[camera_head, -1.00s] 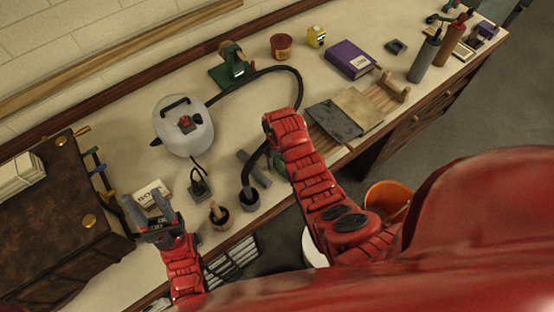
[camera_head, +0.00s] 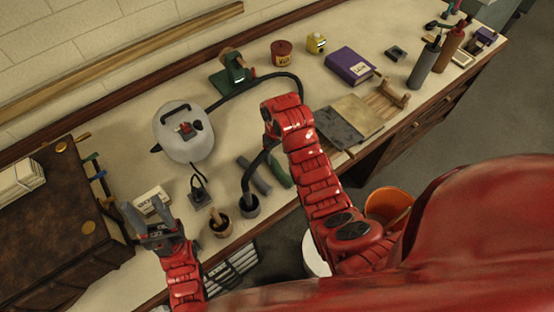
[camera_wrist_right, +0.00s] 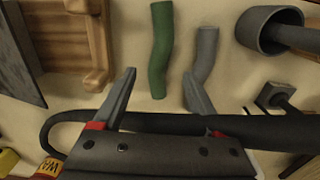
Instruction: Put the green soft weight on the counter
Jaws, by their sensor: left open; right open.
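The green soft weight (camera_wrist_right: 160,50) is a bent green tube lying on the pale counter (camera_wrist_right: 130,40) in the right wrist view. In the head view the green weight (camera_head: 280,171) is partly hidden by my right arm. A similar grey soft weight (camera_wrist_right: 202,65) lies beside it, apart from it. My right gripper (camera_wrist_right: 162,92) is open and empty, its fingertips pointing towards the near ends of the two weights. In the head view its jaws are mostly hidden. My left gripper (camera_head: 148,218) is open and empty over the counter's front left part.
A black hose (camera_head: 262,76) runs around the right gripper, and the pale kettle-like tank (camera_head: 183,133) stands left of it. Boards (camera_head: 352,118) lie to the right. Bare counter shows between tank and right arm.

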